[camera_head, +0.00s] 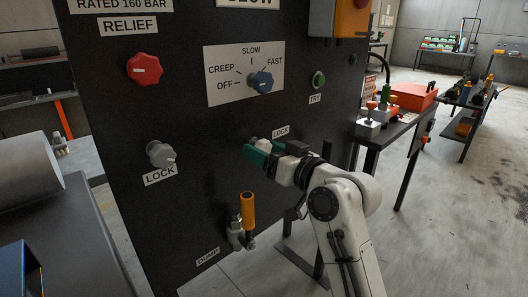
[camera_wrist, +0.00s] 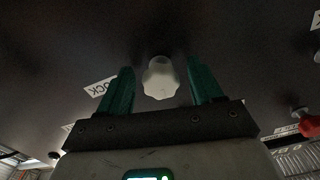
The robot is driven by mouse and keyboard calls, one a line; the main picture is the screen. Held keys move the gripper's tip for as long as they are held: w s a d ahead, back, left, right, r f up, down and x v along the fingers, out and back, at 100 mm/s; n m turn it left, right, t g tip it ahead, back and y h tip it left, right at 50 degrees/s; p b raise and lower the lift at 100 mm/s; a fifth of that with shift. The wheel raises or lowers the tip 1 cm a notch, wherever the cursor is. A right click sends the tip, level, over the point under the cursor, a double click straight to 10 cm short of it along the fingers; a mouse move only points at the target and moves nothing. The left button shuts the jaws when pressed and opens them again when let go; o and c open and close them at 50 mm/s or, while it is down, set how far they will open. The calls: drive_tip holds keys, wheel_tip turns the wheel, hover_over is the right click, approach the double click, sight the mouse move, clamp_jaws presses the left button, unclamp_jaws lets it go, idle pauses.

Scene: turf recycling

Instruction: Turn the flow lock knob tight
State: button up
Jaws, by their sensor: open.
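The flow lock knob (camera_wrist: 160,78) is a pale, fluted knob on the dark panel, below the blue flow selector (camera_head: 261,81) in the head view. Its LOCK label (camera_wrist: 99,87) shows beside it in the wrist view, and also in the head view (camera_head: 281,132). My gripper (camera_wrist: 159,72) is open, with one green finger on each side of the knob and a visible gap on both sides. In the head view my gripper (camera_head: 258,153) reaches the panel from the right and hides most of the knob.
A red relief knob (camera_head: 145,69) and a second grey lock knob (camera_head: 160,154) are at the panel's left. An orange-handled dump valve (camera_head: 248,211) sits below my gripper. A green TRY button (camera_head: 318,79) is above right. A bench (camera_head: 381,134) stands behind on the right.

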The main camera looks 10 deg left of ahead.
drive_tip(key=v, duration=1)
drive_tip(key=shift+s+d+f, duration=0.1)
drive_tip(key=shift+s, duration=0.05)
